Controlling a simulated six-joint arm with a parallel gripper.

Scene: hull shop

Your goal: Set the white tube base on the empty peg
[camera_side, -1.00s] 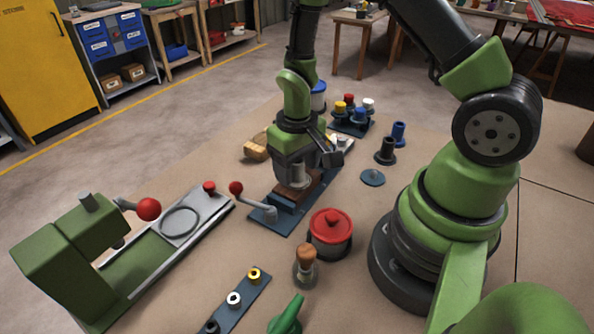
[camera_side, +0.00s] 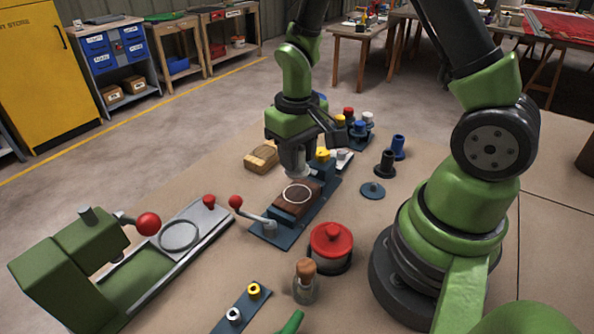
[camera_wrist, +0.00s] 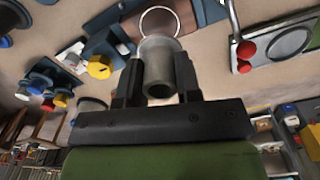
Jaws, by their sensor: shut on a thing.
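My gripper (camera_side: 298,160) points down above the brown block and is shut on a pale grey-white tube (camera_side: 299,163), held upright. I cannot tell which peg is empty.
A red-lidded pot (camera_side: 331,246) and a corked jar (camera_side: 305,284) stand in front. A red-knobbed lever (camera_side: 236,201) sticks up beside the block. Two spools (camera_side: 397,147) (camera_side: 385,165) stand at right. A green press (camera_side: 75,265) is at left. A wooden block (camera_side: 260,157) lies behind.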

